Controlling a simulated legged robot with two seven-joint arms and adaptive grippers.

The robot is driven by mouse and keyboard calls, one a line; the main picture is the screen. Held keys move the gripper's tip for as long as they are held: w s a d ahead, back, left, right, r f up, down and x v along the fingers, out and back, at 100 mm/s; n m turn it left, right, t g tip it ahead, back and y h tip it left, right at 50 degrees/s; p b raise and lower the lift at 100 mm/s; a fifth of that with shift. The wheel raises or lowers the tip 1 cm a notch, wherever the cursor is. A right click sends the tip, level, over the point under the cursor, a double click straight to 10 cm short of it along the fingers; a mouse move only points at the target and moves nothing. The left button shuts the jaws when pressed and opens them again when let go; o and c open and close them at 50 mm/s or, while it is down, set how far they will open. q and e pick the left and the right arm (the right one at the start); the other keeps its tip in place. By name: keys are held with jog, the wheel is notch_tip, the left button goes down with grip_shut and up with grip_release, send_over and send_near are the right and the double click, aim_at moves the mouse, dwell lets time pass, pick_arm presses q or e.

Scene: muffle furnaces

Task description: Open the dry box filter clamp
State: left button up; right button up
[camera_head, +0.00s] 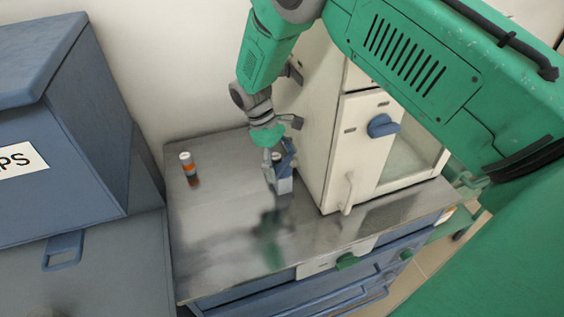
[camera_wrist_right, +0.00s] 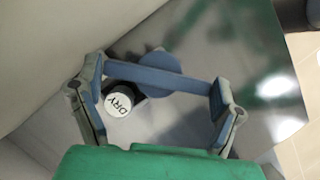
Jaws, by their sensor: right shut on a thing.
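The filter clamp is a blue bar with a round blue part behind it (camera_wrist_right: 150,72), seen in the right wrist view. It also shows as a small blue piece in the head view (camera_head: 287,161), partly hidden by the gripper. My right gripper (camera_wrist_right: 160,73) has its fingers at the two ends of the bar and is shut on it. In the head view the right gripper (camera_head: 271,165) points down at the clamp, beside the white cabinet. A white round cap marked DRY (camera_wrist_right: 118,104) is next to the clamp. My left gripper is not in view.
The white cabinet (camera_head: 318,120) with a blue knob (camera_head: 382,126) stands close on the right. An orange-and-white bottle (camera_head: 188,166) stands at the back left of the grey metal worktop (camera_head: 215,240). Blue boxes (camera_head: 95,120) are at the left. The worktop's front left is clear.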

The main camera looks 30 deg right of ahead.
jog(key=m+y, duration=0.1)
jog(key=m, duration=0.1)
jog(key=m+y, duration=0.1)
jog(key=m, duration=0.2)
jog(key=shift+w+g, duration=0.15)
jog(key=shift+g, duration=0.15)
jog(key=shift+f+m+y, duration=0.1)
jog(key=shift+m+y, duration=0.5)
jog(key=shift+m, duration=1.1)
jog(key=shift+s+p, duration=0.2)
jog(key=shift+p, duration=0.1)
jog(key=shift+f, duration=0.1)
jog(key=o, duration=1)
jog(key=shift+c, duration=0.2)
jog(key=v, duration=0.8)
jog(key=shift+w, duration=0.1)
